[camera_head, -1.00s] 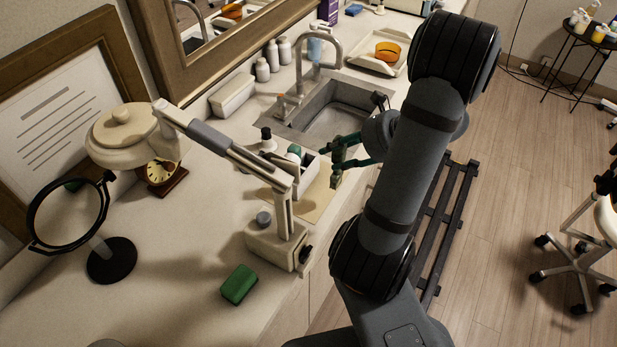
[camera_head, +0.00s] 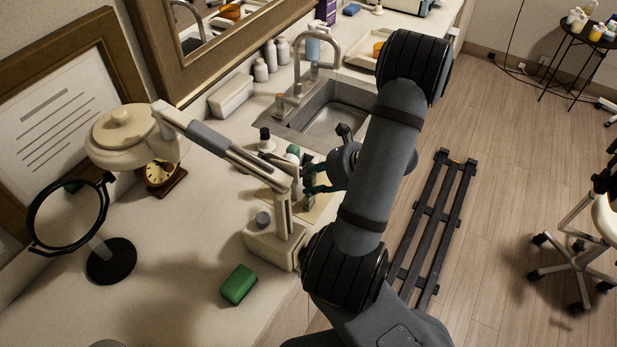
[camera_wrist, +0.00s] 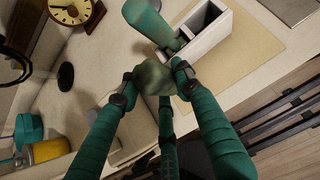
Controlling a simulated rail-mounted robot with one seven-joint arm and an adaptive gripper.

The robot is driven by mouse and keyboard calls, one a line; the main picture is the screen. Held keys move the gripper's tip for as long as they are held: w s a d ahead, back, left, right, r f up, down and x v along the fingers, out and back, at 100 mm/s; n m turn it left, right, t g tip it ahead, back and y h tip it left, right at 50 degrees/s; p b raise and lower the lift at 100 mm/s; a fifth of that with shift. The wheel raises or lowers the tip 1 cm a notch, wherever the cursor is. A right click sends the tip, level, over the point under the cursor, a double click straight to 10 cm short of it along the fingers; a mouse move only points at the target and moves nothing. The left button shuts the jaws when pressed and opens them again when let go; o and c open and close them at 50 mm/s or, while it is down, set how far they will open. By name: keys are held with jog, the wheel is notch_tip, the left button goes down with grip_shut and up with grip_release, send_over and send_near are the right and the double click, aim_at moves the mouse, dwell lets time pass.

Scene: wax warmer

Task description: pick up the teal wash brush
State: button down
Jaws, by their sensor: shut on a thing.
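The teal wash brush (camera_wrist: 148,22) shows at the top of the wrist view, slanting beside a white open box (camera_wrist: 205,30). Its rounded teal end also shows in the head view (camera_head: 293,150), by the box near the sink. My gripper (camera_wrist: 154,77) has teal-green fingers with dark joints. Its fingertips are closed together on a grey-green rounded part next to the brush. I take this as part of the brush, but the fingers partly hide it. In the head view my gripper (camera_head: 310,192) is low beside the box, behind the lamp post.
A cream magnifier lamp (camera_head: 283,205) on a block base stands close left of my gripper. A black-capped bottle (camera_head: 266,141) is beside the box. The sink (camera_head: 335,112) lies behind. A green block (camera_head: 239,284) and a round mirror (camera_head: 68,213) are on the counter (camera_head: 185,255).

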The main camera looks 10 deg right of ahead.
jog(key=shift+f, duration=0.15)
jog(key=c, duration=1.2)
grip_release()
jog(key=shift+r, duration=0.3)
jog(key=v, duration=1)
jog(key=shift+s+d+r, duration=0.15)
jog(key=shift+d, duration=0.15)
jog(key=shift+o, duration=0.9)
jog(key=shift+s+d+r, duration=0.25)
jog(key=shift+s+r, duration=0.05)
jog(key=shift+r, duration=0.1)
jog(key=o, duration=0.4)
jog(key=shift+c, duration=0.2)
